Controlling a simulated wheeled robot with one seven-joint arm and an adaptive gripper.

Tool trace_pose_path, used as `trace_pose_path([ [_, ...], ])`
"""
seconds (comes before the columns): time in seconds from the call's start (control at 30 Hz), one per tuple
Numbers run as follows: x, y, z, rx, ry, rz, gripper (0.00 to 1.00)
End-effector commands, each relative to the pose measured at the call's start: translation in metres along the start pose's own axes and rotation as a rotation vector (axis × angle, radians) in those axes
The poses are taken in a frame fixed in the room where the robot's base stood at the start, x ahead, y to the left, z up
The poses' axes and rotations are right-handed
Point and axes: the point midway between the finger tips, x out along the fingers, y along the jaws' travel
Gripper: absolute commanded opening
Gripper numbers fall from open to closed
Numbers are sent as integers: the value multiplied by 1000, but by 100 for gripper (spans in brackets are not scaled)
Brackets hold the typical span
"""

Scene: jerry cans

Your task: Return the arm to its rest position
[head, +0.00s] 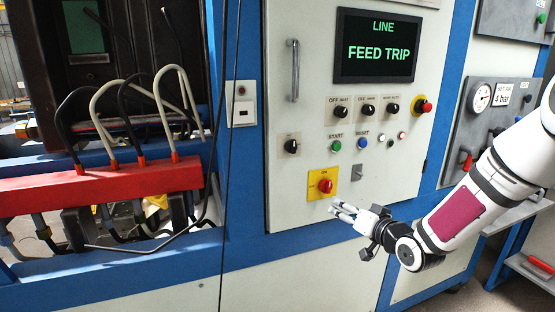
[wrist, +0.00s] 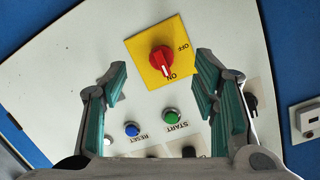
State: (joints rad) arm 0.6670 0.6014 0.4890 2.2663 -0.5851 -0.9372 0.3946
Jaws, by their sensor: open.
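My gripper (head: 345,209) is at the lower front of the grey control panel (head: 253,185), just below and right of the yellow plate with a red rotary switch (head: 325,186). In the wrist view my gripper (wrist: 160,85) is open and empty, its two green-padded fingers wide apart. The red switch (wrist: 161,60) shows between and beyond the fingertips, its pointer at the ON label. No contact between the fingers and the switch is visible. My arm reaches in from the right side of the head view.
The display (head: 378,46) reads FEED TRIP. Green START (head: 335,145) and blue RESET (head: 362,143) buttons sit above the switch. A metal handle (head: 294,70) juts out at upper left. A gauge panel (head: 490,110) and a shelf (head: 510,218) are near my arm at right.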

Motion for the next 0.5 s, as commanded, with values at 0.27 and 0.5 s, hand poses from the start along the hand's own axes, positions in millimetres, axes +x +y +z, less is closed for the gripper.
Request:
trace_pose_path([
  [0.27, -51, -19, -13, -244, -259, 227, 54],
  [0.5, -125, -38, -27, -344, -431, 410, 54],
])
